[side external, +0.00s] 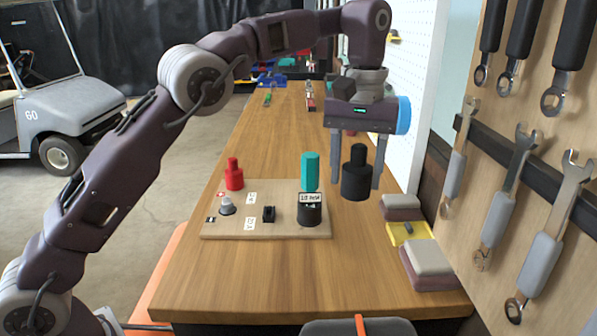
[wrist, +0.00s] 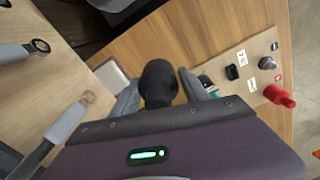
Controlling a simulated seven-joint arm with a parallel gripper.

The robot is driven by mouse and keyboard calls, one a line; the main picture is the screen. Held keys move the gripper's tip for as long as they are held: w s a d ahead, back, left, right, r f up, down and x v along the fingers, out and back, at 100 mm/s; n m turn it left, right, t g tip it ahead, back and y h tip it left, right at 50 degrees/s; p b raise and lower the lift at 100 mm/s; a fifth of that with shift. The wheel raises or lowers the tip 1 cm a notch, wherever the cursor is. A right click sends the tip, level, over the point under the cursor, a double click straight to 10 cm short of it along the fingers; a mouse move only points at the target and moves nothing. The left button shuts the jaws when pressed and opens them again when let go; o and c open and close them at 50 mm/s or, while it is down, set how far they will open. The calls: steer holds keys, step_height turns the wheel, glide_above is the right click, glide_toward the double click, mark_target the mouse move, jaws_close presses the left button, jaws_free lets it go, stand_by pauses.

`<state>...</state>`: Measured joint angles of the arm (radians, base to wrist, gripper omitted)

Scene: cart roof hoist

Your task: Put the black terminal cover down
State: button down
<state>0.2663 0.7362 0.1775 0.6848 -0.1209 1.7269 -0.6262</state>
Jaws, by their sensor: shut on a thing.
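The black terminal cover (side external: 356,175) is a bottle-shaped piece with a narrow neck on a wider body. My gripper (side external: 357,184) is shut on it, with one finger on each side, and it stays upright. It also shows between the fingers in the wrist view (wrist: 158,82). It is right of the wooden board (side external: 285,231), over the bench; I cannot tell whether its base touches the bench top. A similar red cover (side external: 234,175) stands at the board's back left.
The board carries a grey stud (side external: 227,206), a small black block (side external: 268,214) and a labelled black post (side external: 309,210). A teal cylinder (side external: 310,171) stands behind the post. Folded cloths (side external: 428,257) and a yellow tray (side external: 400,235) lie at right. The bench (side external: 290,275) is clear in front.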

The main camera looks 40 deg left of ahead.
step_height(320, 180, down, 18)
steer(key=shift+f, duration=0.1)
steer(key=c, duration=0.6)
jaws_free()
steer(key=shift+f, duration=0.1)
